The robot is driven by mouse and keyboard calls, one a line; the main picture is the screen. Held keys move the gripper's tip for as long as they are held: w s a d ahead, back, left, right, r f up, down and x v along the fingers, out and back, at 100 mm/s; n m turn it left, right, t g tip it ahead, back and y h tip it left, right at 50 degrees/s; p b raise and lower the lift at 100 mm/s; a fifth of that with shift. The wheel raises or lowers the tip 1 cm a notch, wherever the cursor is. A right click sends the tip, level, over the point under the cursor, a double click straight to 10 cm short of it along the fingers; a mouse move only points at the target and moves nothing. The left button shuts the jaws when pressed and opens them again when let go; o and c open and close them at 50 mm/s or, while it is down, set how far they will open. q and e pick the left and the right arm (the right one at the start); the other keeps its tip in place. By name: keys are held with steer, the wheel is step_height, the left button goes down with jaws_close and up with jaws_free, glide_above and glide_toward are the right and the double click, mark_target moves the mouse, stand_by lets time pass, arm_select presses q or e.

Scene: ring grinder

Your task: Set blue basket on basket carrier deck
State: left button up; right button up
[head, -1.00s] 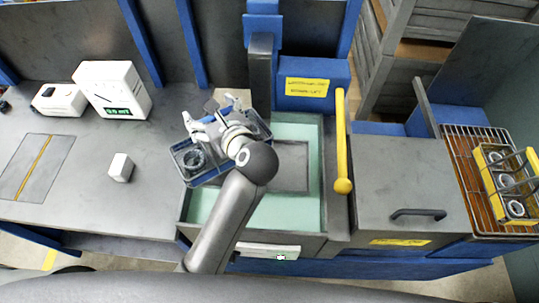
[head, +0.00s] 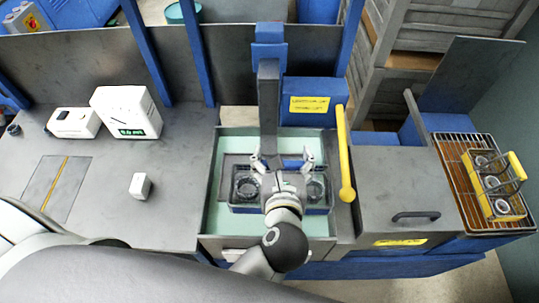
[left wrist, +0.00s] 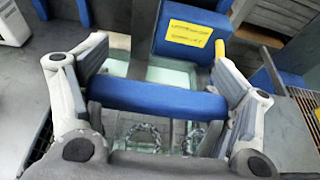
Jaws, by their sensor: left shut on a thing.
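The blue basket (head: 240,208) hangs over the open tank (head: 227,143) in the head view, roughly level, with ring-shaped parts inside. My left gripper (head: 283,162) is above the basket's middle and shut on its blue handle, which shows as a blue bar (left wrist: 155,96) between the fingers in the left wrist view. A grey plate, seemingly the basket carrier deck (head: 229,170), lies below a grey column, partly hidden by the basket. I cannot tell whether the basket touches it. My right gripper is not in view.
A yellow-handled lever (head: 343,150) stands right of the tank, beside a grey lid (head: 400,180). A yellow basket (head: 496,190) sits on a wire rack at far right. A white block (head: 140,186) and white scale-like box (head: 125,111) stand on the left bench.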

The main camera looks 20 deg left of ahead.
arm_select(q)
steer(key=w+a+f+b, duration=0.6)
steer(key=w+f+b, duration=0.3)
steer(key=w+f, duration=0.1)
steer(key=shift+a+f, duration=0.25)
steer(key=shift+f, duration=0.6)
steer(key=shift+s, duration=0.1)
steer(key=shift+f, duration=0.1)
steer(key=o, duration=1.5)
steer(key=shift+f, duration=0.1)
steer(key=shift+o, duration=0.2)
